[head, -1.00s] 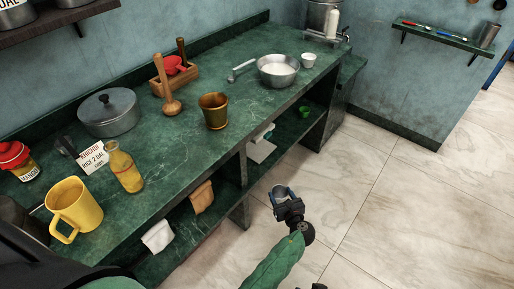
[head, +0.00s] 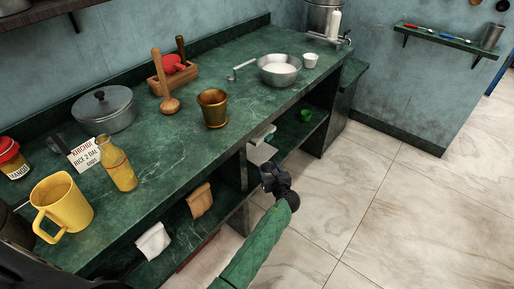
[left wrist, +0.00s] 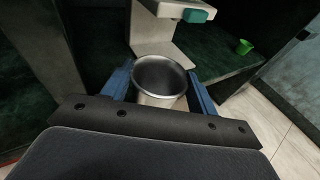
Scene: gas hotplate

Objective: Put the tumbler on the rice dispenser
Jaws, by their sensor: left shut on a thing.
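The tumbler (left wrist: 160,82), a steel cup with a round open mouth, stands upright between the blue fingers of my left gripper (left wrist: 160,90) in the left wrist view. The gripper is shut on it. The rice dispenser (left wrist: 160,40), pale with a teal button on its spout, stands just beyond the tumbler. In the head view, the dispenser (head: 261,148) is on the lower shelf under the counter. My left gripper (head: 269,172) is just in front of that shelf, and its tumbler is hidden there. My right gripper is not in view.
The counter (head: 190,140) overhangs the shelf, with a dark upright panel left of the dispenser. A green cup (head: 307,115) stands farther right on the shelf. A brass mortar (head: 212,109), yellow mug (head: 63,204) and steel bowl (head: 278,70) are on top.

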